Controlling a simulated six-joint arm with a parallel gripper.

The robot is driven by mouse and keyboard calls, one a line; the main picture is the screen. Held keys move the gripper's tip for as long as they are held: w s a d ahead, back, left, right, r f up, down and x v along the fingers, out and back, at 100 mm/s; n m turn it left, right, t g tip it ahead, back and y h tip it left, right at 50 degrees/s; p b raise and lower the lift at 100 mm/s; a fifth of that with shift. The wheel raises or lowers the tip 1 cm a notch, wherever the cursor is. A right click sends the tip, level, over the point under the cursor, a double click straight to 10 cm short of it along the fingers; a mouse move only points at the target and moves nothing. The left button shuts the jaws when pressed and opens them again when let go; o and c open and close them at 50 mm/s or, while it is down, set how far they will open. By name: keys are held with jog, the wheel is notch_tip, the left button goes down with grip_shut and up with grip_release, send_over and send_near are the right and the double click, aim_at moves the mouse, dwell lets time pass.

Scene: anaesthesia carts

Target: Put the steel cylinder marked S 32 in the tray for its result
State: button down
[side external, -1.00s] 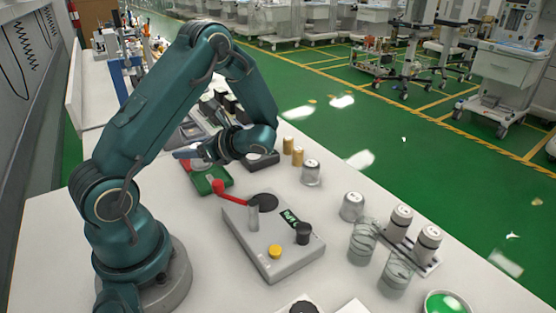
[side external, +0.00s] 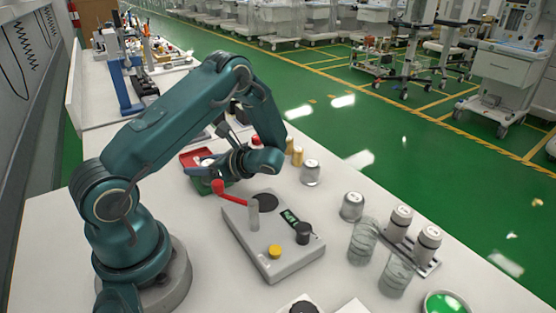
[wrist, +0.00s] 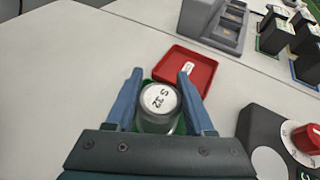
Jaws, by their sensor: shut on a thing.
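The steel cylinder marked S 32 (wrist: 158,98) stands between the blue fingers of my gripper (wrist: 161,92) in the wrist view, its white marked top facing the camera. My gripper is shut on it. In the side view my gripper (side external: 204,169) is low over the trays, and the cylinder cannot be made out clearly there. A green tray (side external: 206,187) lies below my gripper, mostly hidden; slivers of green show around the cylinder in the wrist view. A red tray (wrist: 204,66) with a white label lies just beyond the cylinder; it also shows in the side view (side external: 190,154).
Glass jars (side external: 363,243) and other steel cylinders (side external: 352,206) stand to the right. A grey rack (wrist: 213,25) stands beyond the red tray.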

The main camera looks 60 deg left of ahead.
jog(key=shift+c, duration=1.3)
grip_release()
jog(key=shift+r, duration=0.15)
jog(key=v, duration=1.2)
